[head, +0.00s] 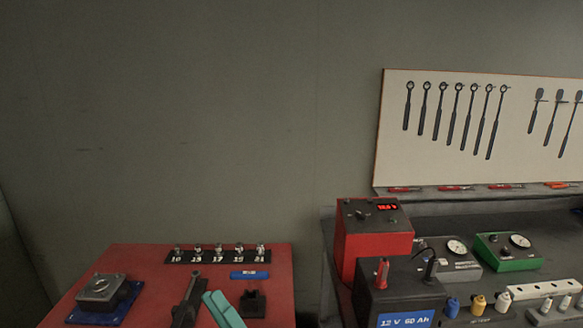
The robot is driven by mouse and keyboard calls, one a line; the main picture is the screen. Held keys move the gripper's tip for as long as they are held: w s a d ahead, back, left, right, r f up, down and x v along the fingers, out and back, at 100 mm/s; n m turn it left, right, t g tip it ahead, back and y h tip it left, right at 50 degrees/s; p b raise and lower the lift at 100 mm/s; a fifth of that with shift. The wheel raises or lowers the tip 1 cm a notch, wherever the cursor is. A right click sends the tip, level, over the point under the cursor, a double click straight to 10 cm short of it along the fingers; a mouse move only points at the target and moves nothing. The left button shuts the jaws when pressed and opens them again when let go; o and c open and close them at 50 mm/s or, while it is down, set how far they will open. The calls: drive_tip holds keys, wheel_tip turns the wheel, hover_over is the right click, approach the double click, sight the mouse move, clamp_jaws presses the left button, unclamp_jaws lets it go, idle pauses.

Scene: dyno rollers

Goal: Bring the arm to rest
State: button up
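My gripper is not in the head view, and no arm link can be made out for sure. A teal bar (222,311) rises from the bottom edge over the red bench top (140,262). I cannot tell whether it is a tool handle or something else. A dark long-handled tool (187,301) lies just left of it, its lower end cut off by the frame edge.
The red bench top also bears a socket rail (218,257), a metal block on a blue mat (103,292), a blue piece (250,275) and a black holder (253,304). A red meter box (372,240) and battery (398,295) stand right. A wrench board (480,130) hangs behind.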

drive_tip(key=s+d+f+m+t+h, duration=0.2)
drive_tip(key=s+d+f+m+h, duration=0.4)
drive_tip(key=s+f+m+h, duration=0.8)
drive_tip(key=s+d+f+m+t+h, duration=0.3)
drive_tip(key=s+d+f+m+h, duration=0.2)
drive_tip(key=s+f+m+h, duration=0.85)
drive_tip(key=s+d+m+g+y, duration=0.3)
drive_tip(key=s+d+m+g, duration=0.1)
drive_tip(key=s, duration=0.5)
